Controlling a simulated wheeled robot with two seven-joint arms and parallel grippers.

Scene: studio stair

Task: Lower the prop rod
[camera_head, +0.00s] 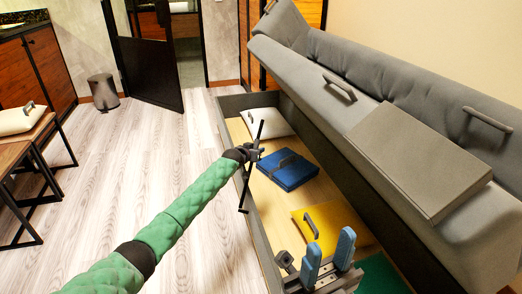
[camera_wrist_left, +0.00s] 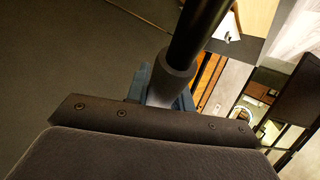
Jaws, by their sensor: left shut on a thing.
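The prop rod (camera_head: 243,196) is a thin dark bar standing at a tilt by the front wall of the open storage box (camera_head: 261,232). My left gripper (camera_head: 254,153) is shut on the rod around its middle. In the left wrist view the black rod (camera_wrist_left: 201,28) runs into a grey sleeve (camera_wrist_left: 170,78), with blue fingertips partly hidden behind it. The long grey sofa seat (camera_head: 365,120) is raised at a slant above the box. My right gripper (camera_head: 330,258) has its two blue fingers apart and empty, over the box's near end.
Inside the box lie a white cushion (camera_head: 270,122), a blue folded item (camera_head: 288,171), a yellow cushion (camera_head: 325,226) and something green (camera_head: 381,275). A grey block (camera_head: 420,155) rests on the seat. A bin (camera_head: 103,91) stands far left. The wooden floor between is clear.

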